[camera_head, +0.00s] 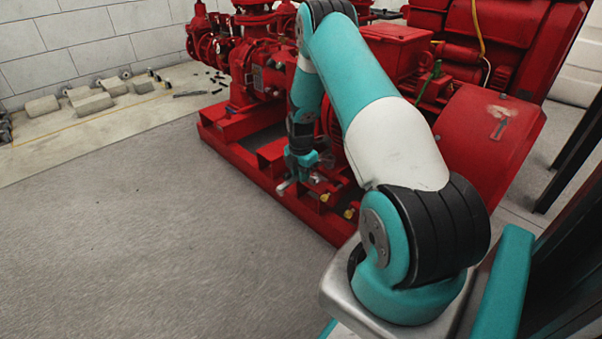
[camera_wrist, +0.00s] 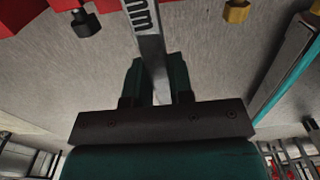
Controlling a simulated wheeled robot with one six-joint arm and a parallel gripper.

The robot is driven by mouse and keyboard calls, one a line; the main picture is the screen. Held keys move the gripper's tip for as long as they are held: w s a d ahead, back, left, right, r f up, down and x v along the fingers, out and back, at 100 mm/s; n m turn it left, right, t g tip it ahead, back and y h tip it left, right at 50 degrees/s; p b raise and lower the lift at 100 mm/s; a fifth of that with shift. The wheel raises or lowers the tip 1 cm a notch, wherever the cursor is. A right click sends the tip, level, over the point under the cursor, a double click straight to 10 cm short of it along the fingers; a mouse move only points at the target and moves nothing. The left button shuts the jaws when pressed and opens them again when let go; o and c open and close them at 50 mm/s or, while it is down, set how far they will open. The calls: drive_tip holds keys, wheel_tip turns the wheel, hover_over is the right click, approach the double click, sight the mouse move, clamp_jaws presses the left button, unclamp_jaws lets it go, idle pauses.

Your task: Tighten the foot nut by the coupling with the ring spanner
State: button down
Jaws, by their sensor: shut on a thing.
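My gripper (camera_wrist: 157,82) is shut on a flat grey steel spanner (camera_wrist: 147,35) with dark lettering on its shank. The shank stands between the two teal fingers and runs up out of the top of the wrist view, so its working end is hidden there. In the head view my gripper (camera_head: 300,168) is low beside the red base frame (camera_head: 235,140) of the pumpset, with a small grey piece, likely the spanner (camera_head: 285,186), at its tip. I cannot tell whether the spanner's ring is around the foot nut, nor which nut that is.
A dark bolt (camera_wrist: 85,22) and a yellow one (camera_wrist: 236,10) hang at the top of the wrist view. Yellow fittings (camera_head: 348,213) show along the frame's edge. The red pump (camera_head: 258,75) and round red housing (camera_head: 485,140) rise behind. The grey floor at left is clear.

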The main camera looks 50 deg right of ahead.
drive_tip(key=shift+f+b, duration=0.5)
drive_tip(key=shift+f, duration=0.45)
drive_tip(key=shift+w, duration=0.1)
drive_tip(key=shift+w+d+f+m+b, duration=0.15)
drive_tip(key=shift+w+d+m, duration=0.3)
drive_tip(key=shift+w+m, duration=0.7)
drive_tip(key=shift+w+d+r+m+b, duration=0.1)
drive_tip(key=shift+w+d+m+b, duration=0.3)
drive_tip(key=shift+w+m, duration=0.75)
drive_tip(key=shift+w+d+f+m+b, duration=0.1)
drive_tip(key=shift+w+d+m, duration=0.45)
drive_tip(key=shift+w+m, duration=0.55)
drive_tip(key=w+d+m+b, duration=0.5)
drive_tip(key=d+b, duration=0.1)
drive_tip(key=shift+m, duration=0.3)
drive_tip(key=shift+s+a+p, duration=0.15)
drive_tip(key=shift+a+p, duration=0.2)
drive_tip(key=shift+p, duration=0.35)
